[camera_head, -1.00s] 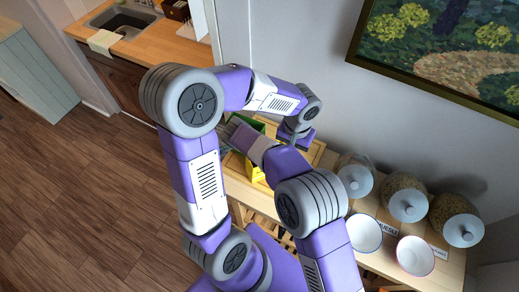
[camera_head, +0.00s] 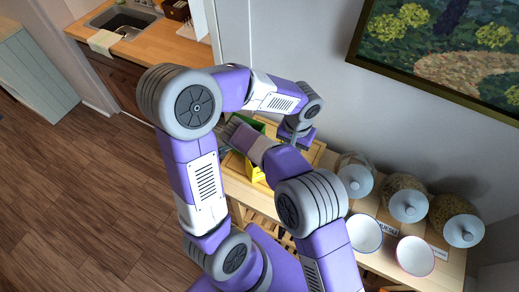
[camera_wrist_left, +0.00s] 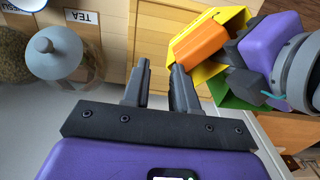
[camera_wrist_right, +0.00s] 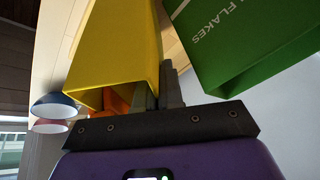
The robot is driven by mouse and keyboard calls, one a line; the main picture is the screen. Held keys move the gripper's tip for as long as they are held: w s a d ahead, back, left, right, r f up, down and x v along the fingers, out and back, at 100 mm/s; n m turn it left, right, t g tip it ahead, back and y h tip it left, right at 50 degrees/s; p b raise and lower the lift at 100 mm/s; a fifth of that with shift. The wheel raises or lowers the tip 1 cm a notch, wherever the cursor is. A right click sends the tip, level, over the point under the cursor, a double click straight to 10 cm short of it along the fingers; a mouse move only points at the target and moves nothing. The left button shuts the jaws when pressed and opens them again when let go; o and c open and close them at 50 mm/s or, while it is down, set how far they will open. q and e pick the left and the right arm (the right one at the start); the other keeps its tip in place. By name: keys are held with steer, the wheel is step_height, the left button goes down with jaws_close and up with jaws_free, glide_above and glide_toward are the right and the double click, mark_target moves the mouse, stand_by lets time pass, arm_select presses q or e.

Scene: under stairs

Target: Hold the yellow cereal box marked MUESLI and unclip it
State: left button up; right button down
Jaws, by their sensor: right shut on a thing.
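The yellow cereal box (camera_head: 256,174) is mostly hidden behind my right arm in the head view. The right wrist view shows its yellow side (camera_wrist_right: 118,45) close up. An orange clip (camera_wrist_left: 198,42) lies across the end of the yellow box (camera_wrist_left: 222,22) in the left wrist view; part of it also shows in the right wrist view (camera_wrist_right: 117,97). My right gripper (camera_wrist_right: 156,88) is shut on the yellow box near that end. My left gripper (camera_wrist_left: 161,88) is open and empty, its fingers pointing toward the wooden surface, just beside the clip and apart from it. No MUESLI lettering shows on the box.
A green box marked FLAKES (camera_wrist_right: 250,45) stands close beside the yellow one. Lidded jars (camera_head: 408,203), two bowls (camera_head: 415,255) and labels stand along the wooden table to the right. A wall with a framed picture (camera_head: 450,50) is behind. A TEA label (camera_wrist_left: 80,17) lies near one jar.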

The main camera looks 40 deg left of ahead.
arm_select(q)
step_height(320, 180, up, 12)
steer(key=shift+f, duration=0.15)
steer(key=o, duration=0.3)
steer(key=shift+o, duration=1.2)
steer(key=shift+n, duration=0.3)
steer(key=a+f+n, duration=0.1)
steer(key=f+n, duration=0.4)
steer(key=n, duration=0.4)
steer(key=a+f+n, duration=0.1)
steer(key=f+n, duration=0.5)
steer(key=n, duration=0.3)
steer(key=s+a+f+n, duration=0.1)
steer(key=f+n, duration=0.5)
steer(key=n, duration=0.3)
steer(key=shift+a+f+n, duration=0.1)
steer(key=shift+a+n, duration=0.1)
steer(key=shift+n, duration=0.2)
